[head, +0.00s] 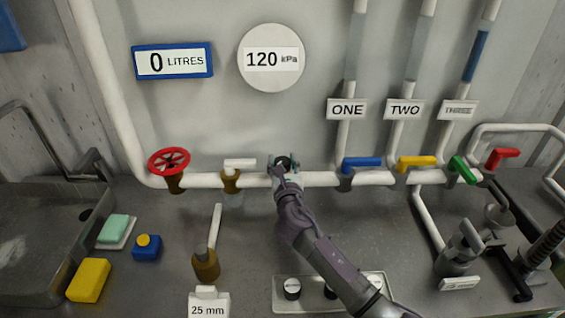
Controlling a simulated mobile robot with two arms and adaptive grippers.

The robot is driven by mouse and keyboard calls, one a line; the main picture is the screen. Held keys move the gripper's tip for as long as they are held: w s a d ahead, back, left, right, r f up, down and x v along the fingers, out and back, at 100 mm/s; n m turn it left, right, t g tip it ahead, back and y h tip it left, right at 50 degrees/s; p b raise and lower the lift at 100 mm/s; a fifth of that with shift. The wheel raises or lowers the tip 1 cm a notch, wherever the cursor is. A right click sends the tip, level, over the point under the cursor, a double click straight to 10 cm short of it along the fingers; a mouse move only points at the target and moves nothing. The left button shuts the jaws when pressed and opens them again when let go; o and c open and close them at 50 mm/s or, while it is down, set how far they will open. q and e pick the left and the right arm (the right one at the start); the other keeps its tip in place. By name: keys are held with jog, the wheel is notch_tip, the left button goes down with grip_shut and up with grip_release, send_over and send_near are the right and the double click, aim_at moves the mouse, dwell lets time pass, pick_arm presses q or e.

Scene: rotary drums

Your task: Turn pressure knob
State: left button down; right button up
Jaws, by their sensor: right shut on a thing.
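A dark round knob (283,161) sits on the white horizontal pipe, below the round gauge (271,58) that reads 120 kPa. I take it for the pressure knob. My right gripper (285,166) is at this knob, with its arm coming in from the lower right. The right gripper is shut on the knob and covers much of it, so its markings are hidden. My left gripper is not in the head view.
A red handwheel (169,161) and a white-handled valve (238,165) are left of the gripper. Blue (361,163), yellow (416,162), green (463,170) and red (503,157) levers are to the right.

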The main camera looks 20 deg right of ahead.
jog(key=shift+d+r+n+y+p, duration=0.15)
jog(key=shift+n+y+p, duration=1)
jog(key=shift+y, duration=0.35)
jog(key=shift+n+y, duration=0.35)
jog(key=shift+y, duration=0.35)
jog(key=shift+n+y, duration=0.8)
jog(key=shift+y, duration=0.4)
jog(key=y, duration=0.1)
jog(key=n+y, duration=0.1)
jog(key=shift+f+n+g+y+b, duration=0.3)
jog(key=shift+y+b, duration=0.05)
jog(key=shift+y, duration=0.05)
jog(key=shift+f+n+g+y+b, duration=0.1)
jog(key=shift+n+g+y+b, duration=0.4)
jog(key=shift+n+y+b, duration=0.4)
jog(key=shift+r+n+g+y+b, duration=0.2)
jog(key=shift+n+g+y+b, duration=0.5)
jog(key=shift+y+b, duration=0.5)
